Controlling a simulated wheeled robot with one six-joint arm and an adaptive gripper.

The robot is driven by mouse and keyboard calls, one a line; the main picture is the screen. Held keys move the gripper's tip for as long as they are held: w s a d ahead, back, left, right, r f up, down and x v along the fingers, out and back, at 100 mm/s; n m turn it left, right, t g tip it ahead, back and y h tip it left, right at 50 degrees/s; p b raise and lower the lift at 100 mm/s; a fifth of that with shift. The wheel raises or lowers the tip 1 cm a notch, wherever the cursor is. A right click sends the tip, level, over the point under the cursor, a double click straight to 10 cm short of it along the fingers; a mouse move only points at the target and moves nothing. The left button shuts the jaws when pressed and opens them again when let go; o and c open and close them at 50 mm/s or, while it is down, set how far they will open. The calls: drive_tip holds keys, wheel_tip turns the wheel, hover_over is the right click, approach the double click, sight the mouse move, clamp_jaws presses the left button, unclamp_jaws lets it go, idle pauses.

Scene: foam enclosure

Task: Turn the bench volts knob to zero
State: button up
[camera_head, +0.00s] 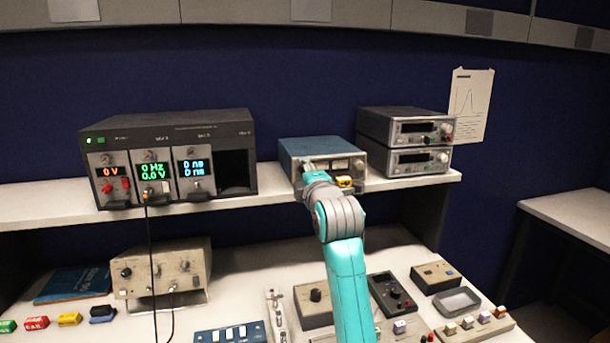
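My teal arm reaches up from the bottom to a blue-grey box instrument (312,148) on the shelf. My gripper (316,179) is at the front of this box, near its lower left face. The grey wrist hides the fingertips, so I cannot tell whether they are open or touch anything. I cannot make out a knob labelled bench volts. The dark rack unit (170,126) at the left has small knobs above its displays; its left module reads 0 V, and the middle one reads 0 Hz and 0.0 V. A yellow part (344,181) shows beside my wrist.
Two stacked silver-fronted instruments (420,148) stand close right of the blue-grey box. A beige instrument (165,270) with a black cable stands on the lower bench at the left.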

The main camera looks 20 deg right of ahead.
drive_tip(key=shift+s, duration=0.1)
drive_tip(key=s, duration=1.2)
drive_tip(key=shift+f, duration=0.1)
